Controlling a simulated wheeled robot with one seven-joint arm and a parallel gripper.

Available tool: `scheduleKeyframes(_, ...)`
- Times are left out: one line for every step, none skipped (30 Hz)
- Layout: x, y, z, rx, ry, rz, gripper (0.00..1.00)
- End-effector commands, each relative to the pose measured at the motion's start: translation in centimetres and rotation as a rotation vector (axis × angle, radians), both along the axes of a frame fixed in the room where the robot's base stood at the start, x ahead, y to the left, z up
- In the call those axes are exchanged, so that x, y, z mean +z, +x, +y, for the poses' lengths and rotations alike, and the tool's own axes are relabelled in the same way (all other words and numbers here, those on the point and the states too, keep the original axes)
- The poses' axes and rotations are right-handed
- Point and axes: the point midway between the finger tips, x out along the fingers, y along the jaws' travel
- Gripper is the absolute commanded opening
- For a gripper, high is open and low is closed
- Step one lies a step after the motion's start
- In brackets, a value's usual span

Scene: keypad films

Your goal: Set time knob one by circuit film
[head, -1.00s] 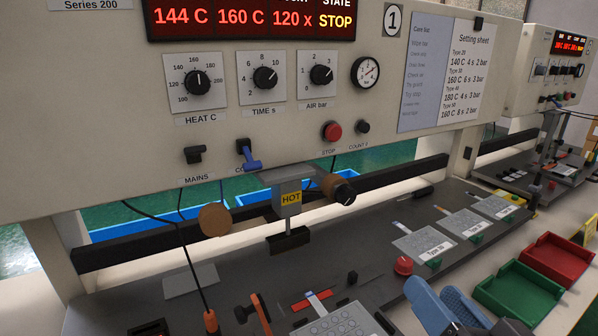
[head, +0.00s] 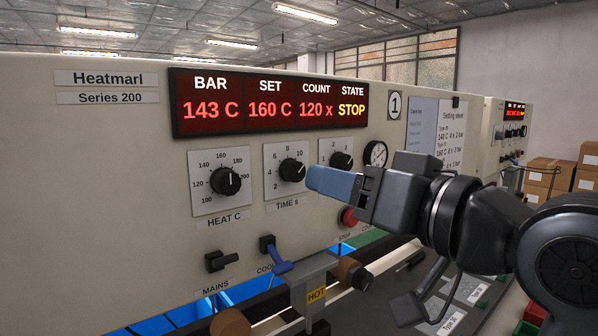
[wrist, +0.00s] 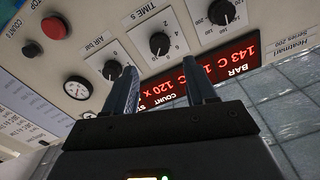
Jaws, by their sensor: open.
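The time knob (head: 292,170) is a black dial on a white plate marked TIME s on machine one's panel. Its white mark points to the upper right. It also shows in the wrist view (wrist: 159,44), upside down, beyond and between the fingertips. My gripper (head: 318,180) has blue fingers, open and empty, in front of the panel just right of the time knob in the head view. In the wrist view its fingers (wrist: 163,72) are spread apart, and no contact with the knob shows. The setting sheet (head: 451,140) hangs at the right, its text small.
The heat knob (head: 225,181) is left of the time knob and the air knob (head: 341,160) right. The red stop button (head: 349,217) sits below. The display (head: 270,104) reads 143 C, 160 C, 120 x, STOP. Labelled films (head: 451,322) lie at the lower right, partly hidden.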

Motion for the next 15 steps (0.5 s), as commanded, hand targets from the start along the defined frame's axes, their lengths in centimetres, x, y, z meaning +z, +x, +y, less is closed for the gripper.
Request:
scheduleKeyframes(0.1, 0.5, 0.4, 0.002, -0.001, 0.001, 0.56)
scheduleKeyframes(0.1, 0.9, 0.7, 0.002, -0.001, 0.002, 0.56)
scheduleKeyframes(0.1, 1.4, 1.1, 0.002, -0.001, 0.002, 0.56)
scheduleKeyframes(0.1, 1.8, 1.4, 0.002, -0.001, 0.002, 0.56)
scheduleKeyframes(0.1, 2.2, 1.6, 0.003, -0.001, 0.002, 0.56)
scheduleKeyframes(0.1, 2.8, 2.0, 0.002, -0.001, 0.003, 0.56)
scheduleKeyframes(0.1, 3.1, 2.2, 0.002, -0.001, 0.001, 0.56)
scheduleKeyframes(0.1, 3.5, 2.4, 0.001, -0.002, 0.001, 0.56)
scheduleKeyframes(0.1, 4.0, 2.7, 0.000, -0.001, 0.000, 0.56)
scheduleKeyframes(0.1, 4.3, 2.9, 0.000, -0.001, 0.001, 0.56)
scheduleKeyframes(0.1, 4.5, 3.1, 0.001, -0.001, 0.002, 0.56)
scheduleKeyframes(0.0, 4.8, 3.4, 0.002, -0.001, 0.001, 0.56)
scheduleKeyframes(0.0, 5.0, 3.5, 0.001, 0.000, 0.001, 0.56)
scheduleKeyframes(0.0, 5.2, 3.6, 0.001, 0.000, 0.001, 0.56)
scheduleKeyframes(0.0, 5.4, 3.7, 0.000, -0.001, 0.001, 0.56)
